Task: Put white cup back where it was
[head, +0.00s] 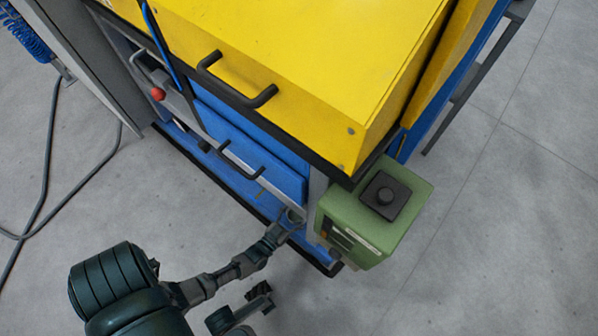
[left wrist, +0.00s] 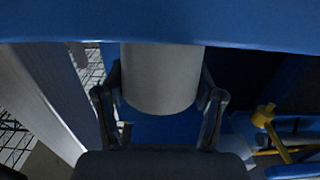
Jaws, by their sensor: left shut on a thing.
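The white cup (left wrist: 161,78) shows in the left wrist view, between the two fingers of my left gripper (left wrist: 158,108). The fingers press on its left and right sides, and its upper end is hidden behind a blue edge. In the head view my left gripper (head: 286,222) reaches in at the lower front corner of the blue and yellow machine, under the blue drawer front. The cup is mostly hidden there. My right gripper (head: 260,292) is small and dark near the bottom, apart from the machine; its fingers are unclear.
A green control box (head: 372,215) with a black knob hangs at the machine's corner, just right of my left gripper. The yellow top (head: 300,50) and black handles (head: 238,82) stand above. In the left wrist view a yellow valve-like part (left wrist: 264,116) is at the right.

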